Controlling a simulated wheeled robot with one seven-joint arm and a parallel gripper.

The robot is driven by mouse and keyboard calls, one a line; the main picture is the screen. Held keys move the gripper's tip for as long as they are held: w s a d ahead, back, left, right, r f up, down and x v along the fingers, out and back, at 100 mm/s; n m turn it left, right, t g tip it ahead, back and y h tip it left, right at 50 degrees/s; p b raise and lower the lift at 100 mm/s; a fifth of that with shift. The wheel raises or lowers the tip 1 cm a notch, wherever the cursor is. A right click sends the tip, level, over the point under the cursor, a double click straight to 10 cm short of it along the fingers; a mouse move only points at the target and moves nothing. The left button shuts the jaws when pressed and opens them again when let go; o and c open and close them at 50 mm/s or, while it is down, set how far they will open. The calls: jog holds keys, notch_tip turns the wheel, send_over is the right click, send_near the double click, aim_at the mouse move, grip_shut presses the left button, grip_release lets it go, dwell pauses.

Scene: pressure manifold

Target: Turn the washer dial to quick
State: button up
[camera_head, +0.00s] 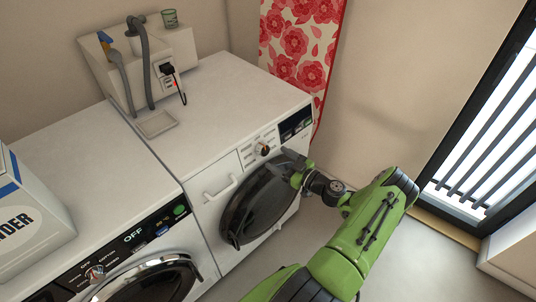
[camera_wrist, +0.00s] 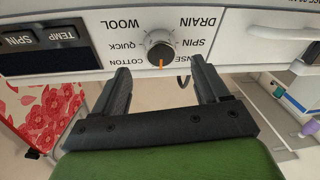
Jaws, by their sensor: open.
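The washer dial (camera_wrist: 159,46) is a dark round knob with a silver rim on the white front panel of the right machine. In the wrist view the panel lettering is upside down, and the dial's orange mark points down between COTTON and a partly hidden label ending in NSE. The QUICK label (camera_wrist: 126,46) is just left of the dial. The dial also shows in the head view (camera_head: 263,149). My gripper (camera_wrist: 163,77) is open and empty, with its fingers spread in front of the panel and the dial between their lines. It appears apart from the dial.
The right machine has a dark round door (camera_head: 262,205) below the panel. The left machine (camera_head: 133,235) has its own dial and a display reading OFF. A powder box (camera_head: 30,220) stands on it. A floral towel (camera_head: 300,40) hangs behind; floor is clear at right.

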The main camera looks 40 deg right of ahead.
aim_at(266, 151)
jog(key=w, duration=0.5)
jog(key=shift+w+a, duration=0.1)
jog(key=shift+a, duration=0.2)
jog(key=shift+c, duration=0.3)
jog(key=c, duration=1)
